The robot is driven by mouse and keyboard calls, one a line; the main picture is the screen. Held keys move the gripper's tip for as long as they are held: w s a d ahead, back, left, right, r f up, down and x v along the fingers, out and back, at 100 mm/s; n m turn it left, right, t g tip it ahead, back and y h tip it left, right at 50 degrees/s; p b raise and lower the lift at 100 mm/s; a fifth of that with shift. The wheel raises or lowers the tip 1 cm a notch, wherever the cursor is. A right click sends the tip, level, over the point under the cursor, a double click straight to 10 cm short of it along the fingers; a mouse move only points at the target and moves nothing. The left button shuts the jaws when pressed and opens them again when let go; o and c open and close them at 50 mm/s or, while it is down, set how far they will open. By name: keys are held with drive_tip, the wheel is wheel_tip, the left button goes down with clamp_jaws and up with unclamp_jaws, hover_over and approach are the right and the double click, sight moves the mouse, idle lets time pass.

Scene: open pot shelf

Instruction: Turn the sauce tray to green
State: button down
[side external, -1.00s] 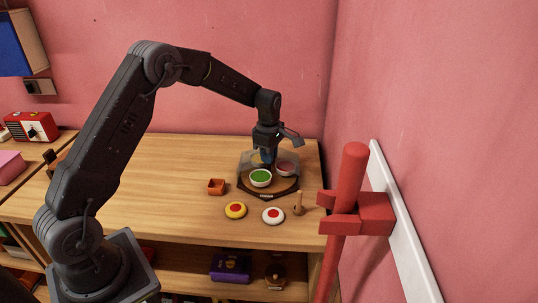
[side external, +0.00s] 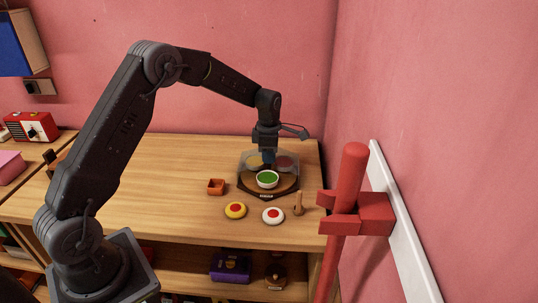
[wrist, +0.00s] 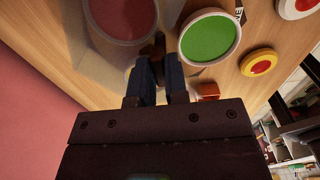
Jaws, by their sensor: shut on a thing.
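The sauce tray (side external: 284,191) is a dark round turntable on the counter, carrying white bowls. The green sauce bowl (side external: 267,179) is at the front, close to the small label on the front edge. A yellowish bowl (side external: 255,162) and a dull red bowl (side external: 285,163) sit behind under a clear cover. My gripper (side external: 267,159) points down over the tray's middle. In the wrist view its fingers (wrist: 158,82) are shut on a brown knob (wrist: 160,44) between the green bowl (wrist: 209,38) and the red bowl (wrist: 121,15).
A small orange-brown square dish (side external: 216,187) is left of the tray. A yellow disc (side external: 235,210) and a white disc (side external: 273,215), both red-centred, lie in front, beside a wooden peg (side external: 298,204). A red post (side external: 345,210) stands at right. The counter's left part is clear.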

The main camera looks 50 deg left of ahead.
drive_tip(key=shift+a+r, duration=0.1)
drive_tip(key=c, duration=1.1)
unclamp_jaws()
drive_tip(key=shift+c, duration=0.2)
wheel_tip(320, 180, up, 14)
